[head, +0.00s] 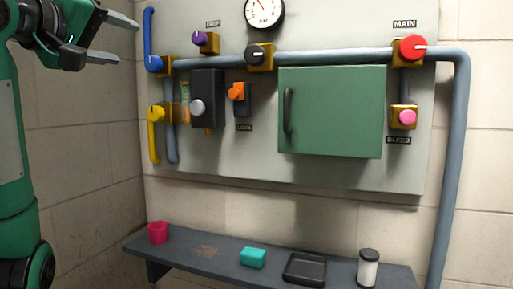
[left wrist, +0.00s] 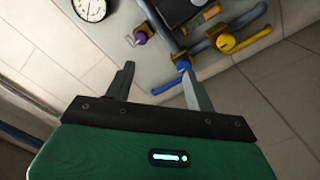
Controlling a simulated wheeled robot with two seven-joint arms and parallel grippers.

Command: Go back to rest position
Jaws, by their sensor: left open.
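My left gripper (head: 110,39) is at the upper left in the head view, in front of the wall panel's left edge. Its two fingers are apart with nothing between them. In the left wrist view, the open fingers (left wrist: 160,88) point toward the panel, with the blue-handled valve (left wrist: 182,62) showing near the right finger and the purple knob (left wrist: 140,37) beyond. The gripper appears apart from the panel. My right gripper is not in either view.
The panel (head: 225,160) carries a gauge (head: 263,10), a green cabinet (head: 335,112), a red MAIN knob (head: 411,47) and a yellow-handled valve (head: 154,135). Below, a shelf (head: 215,262) holds a red cup (head: 158,232), a teal block (head: 252,257), a black tray (head: 304,269) and a jar (head: 368,268).

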